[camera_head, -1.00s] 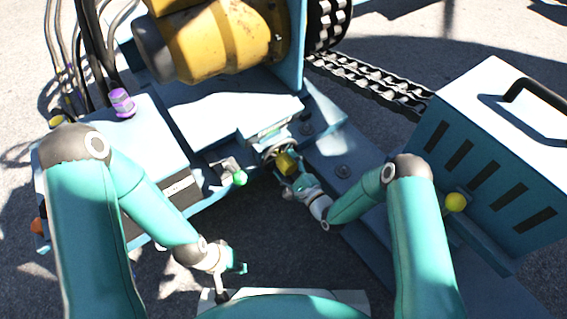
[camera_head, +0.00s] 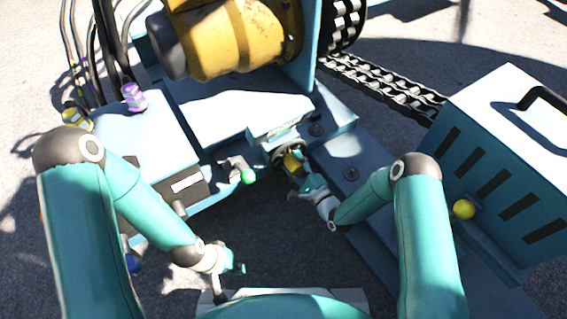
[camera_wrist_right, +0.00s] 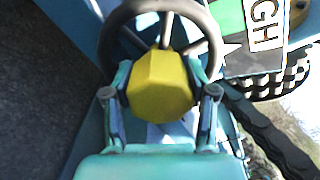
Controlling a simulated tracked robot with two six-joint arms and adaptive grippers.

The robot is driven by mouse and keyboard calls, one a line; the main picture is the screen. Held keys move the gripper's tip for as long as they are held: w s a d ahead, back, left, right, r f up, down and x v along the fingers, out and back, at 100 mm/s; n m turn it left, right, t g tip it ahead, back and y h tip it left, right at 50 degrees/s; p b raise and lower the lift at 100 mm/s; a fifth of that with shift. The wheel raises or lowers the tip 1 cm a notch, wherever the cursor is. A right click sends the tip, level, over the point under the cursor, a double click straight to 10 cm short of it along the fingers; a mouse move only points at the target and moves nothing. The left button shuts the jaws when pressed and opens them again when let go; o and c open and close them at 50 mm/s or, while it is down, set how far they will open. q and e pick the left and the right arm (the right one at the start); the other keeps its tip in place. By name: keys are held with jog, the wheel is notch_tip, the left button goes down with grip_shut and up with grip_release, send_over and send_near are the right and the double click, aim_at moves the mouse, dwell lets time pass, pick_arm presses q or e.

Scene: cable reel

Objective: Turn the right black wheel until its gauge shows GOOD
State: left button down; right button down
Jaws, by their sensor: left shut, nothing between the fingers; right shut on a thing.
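The black wheel shows in the right wrist view as a dark ring (camera_wrist_right: 113,31) with a yellow faceted knob (camera_wrist_right: 163,86) in front of it. My right gripper (camera_wrist_right: 162,95) is shut on the yellow knob, one finger on each side. In the head view my right gripper (camera_head: 306,182) is at the yellow knob (camera_head: 292,162), and the wheel is small and partly hidden. The gauge (camera_wrist_right: 265,28) is cut off at the top right of the wrist view; green and the letters "GH" show. My left gripper (camera_head: 238,268) is shut and empty, low and apart from the machine.
A green-tipped valve (camera_head: 247,176) is left of the wheel. A teal box (camera_head: 500,160) with a yellow ball knob (camera_head: 464,209) stands right. A yellow motor (camera_head: 235,40) and a chain (camera_head: 385,85) lie behind. Open ground is below the wheel.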

jog(key=shift+s+d+f+n, duration=0.2)
jog(key=shift+f+n, duration=0.15)
jog(key=shift+n, duration=0.25)
jog(key=shift+a+n+b, duration=0.1)
jog(key=shift+n+b, duration=0.55)
jog(key=shift+n, duration=1.35)
jog(key=shift+c, duration=2.1)
grip_release()
jog(key=shift+r, duration=0.15)
jog(key=shift+w, duration=0.1)
